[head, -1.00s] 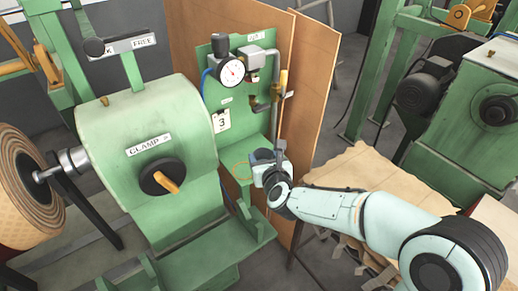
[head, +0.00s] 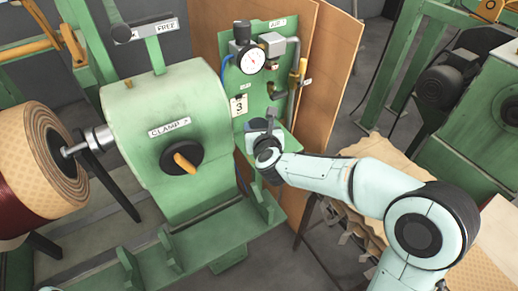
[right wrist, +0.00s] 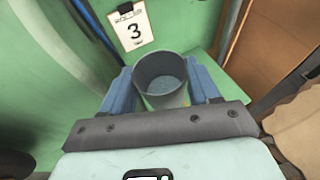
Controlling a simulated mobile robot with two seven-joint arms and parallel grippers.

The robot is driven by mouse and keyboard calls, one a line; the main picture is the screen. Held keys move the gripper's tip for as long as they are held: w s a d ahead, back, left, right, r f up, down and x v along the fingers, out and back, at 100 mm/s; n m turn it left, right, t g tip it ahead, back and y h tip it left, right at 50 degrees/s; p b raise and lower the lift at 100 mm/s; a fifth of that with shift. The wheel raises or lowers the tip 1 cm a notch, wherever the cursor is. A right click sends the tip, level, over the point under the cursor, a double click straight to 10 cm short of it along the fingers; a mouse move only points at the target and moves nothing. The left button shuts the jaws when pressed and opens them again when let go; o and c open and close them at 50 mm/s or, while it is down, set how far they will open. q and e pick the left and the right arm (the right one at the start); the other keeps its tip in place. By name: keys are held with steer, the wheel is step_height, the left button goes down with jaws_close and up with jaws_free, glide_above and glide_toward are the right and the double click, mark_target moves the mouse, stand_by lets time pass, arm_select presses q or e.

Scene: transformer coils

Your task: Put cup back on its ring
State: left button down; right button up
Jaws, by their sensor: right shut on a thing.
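A grey, open-topped cup (right wrist: 161,72) sits between the two blue fingers of my right gripper (right wrist: 163,84) in the right wrist view. The fingers press on it from both sides, and it looks empty. In the head view my right gripper (head: 262,132) is at the small green shelf (head: 291,143) below the gauge panel. The cup is mostly hidden there by the gripper and wrist. The ring on the shelf cannot be made out now, and I cannot tell whether the cup's base touches the shelf. My left gripper is not in view.
A pressure gauge (head: 252,61) with pipes is above the shelf, and a number 3 tag (head: 239,106) hangs behind it. A brown board (head: 318,75) stands close on the right. The green clamp machine (head: 165,105) with its knob is on the left.

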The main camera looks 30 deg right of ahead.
step_height(320, 180, down, 3)
steer(key=shift+s+f, duration=0.1)
steer(key=shift+f, duration=0.05)
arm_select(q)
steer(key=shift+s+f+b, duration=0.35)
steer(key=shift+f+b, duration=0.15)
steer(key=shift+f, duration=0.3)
arm_select(e)
steer(key=shift+f, duration=2.05)
steer(key=shift+f+b, duration=0.2)
steer(key=shift+b, duration=0.1)
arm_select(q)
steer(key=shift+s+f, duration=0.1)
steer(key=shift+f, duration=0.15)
arm_select(e)
steer(key=o, duration=1.1)
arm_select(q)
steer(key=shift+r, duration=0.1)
arm_select(e)
steer(key=shift+r, duration=0.1)
